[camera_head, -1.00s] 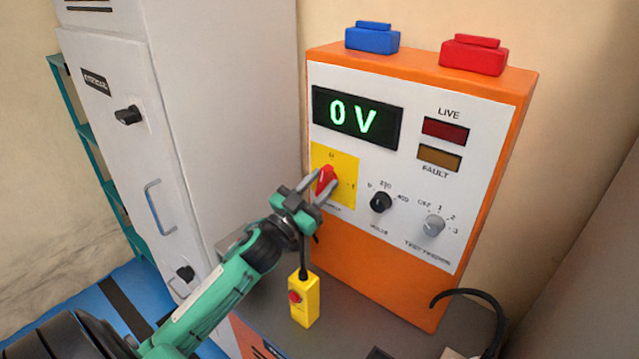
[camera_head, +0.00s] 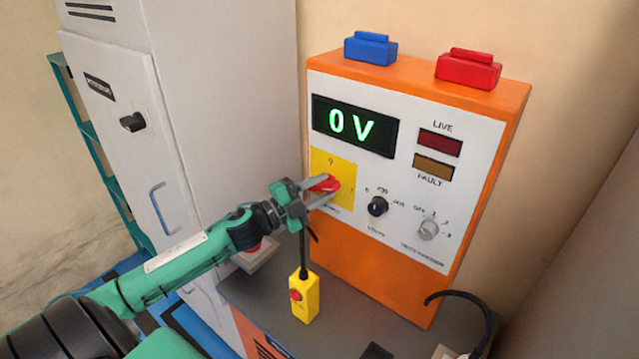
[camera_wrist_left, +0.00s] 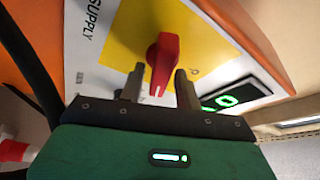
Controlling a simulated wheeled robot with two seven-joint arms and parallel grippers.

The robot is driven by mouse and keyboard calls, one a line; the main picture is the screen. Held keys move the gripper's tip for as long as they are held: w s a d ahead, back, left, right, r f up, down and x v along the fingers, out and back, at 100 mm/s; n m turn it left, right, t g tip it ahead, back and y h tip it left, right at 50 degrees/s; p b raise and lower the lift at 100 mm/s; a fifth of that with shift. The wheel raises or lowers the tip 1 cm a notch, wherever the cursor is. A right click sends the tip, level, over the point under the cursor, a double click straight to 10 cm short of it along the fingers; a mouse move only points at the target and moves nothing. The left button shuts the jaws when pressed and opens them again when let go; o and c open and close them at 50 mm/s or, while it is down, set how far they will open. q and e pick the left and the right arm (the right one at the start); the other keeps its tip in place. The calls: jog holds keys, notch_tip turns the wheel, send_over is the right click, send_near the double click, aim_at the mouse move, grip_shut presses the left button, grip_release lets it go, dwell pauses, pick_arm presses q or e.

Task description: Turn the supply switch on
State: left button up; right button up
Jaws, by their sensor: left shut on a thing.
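The supply switch (camera_head: 326,184) is a red knob on a yellow plate (camera_head: 345,170), low on the left of the orange and white panel. My left gripper (camera_head: 322,190) is shut on the red knob, one finger on each side. In the head view the knob lies turned sideways, near the 1 mark side. In the left wrist view the red knob (camera_wrist_left: 162,62) stands between the two fingers, with the word SUPPLY beside the yellow plate. The display (camera_head: 353,126) reads 0 V. The LIVE lamp (camera_head: 440,143) looks dark red. My right gripper is not in view.
A black knob (camera_head: 377,207) and a grey knob (camera_head: 428,229) sit right of the switch. A grey cabinet (camera_head: 215,110) stands at left. Blue (camera_head: 370,49) and red (camera_head: 468,70) blocks top the panel.

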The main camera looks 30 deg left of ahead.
pick_arm(q)
jog(key=m+g+p, duration=0.1)
jog(key=m+p, duration=0.1)
jog(key=m, duration=0.1)
jog(key=shift+r, duration=0.1)
jog(key=shift+m+g+p, duration=0.45)
jog(key=shift+m+g, duration=0.05)
jog(key=shift+m, duration=0.3)
jog(key=shift+f, duration=0.2)
jog(key=o, duration=0.6)
jog(key=shift+o, duration=0.2)
jog(key=shift+s, duration=0.1)
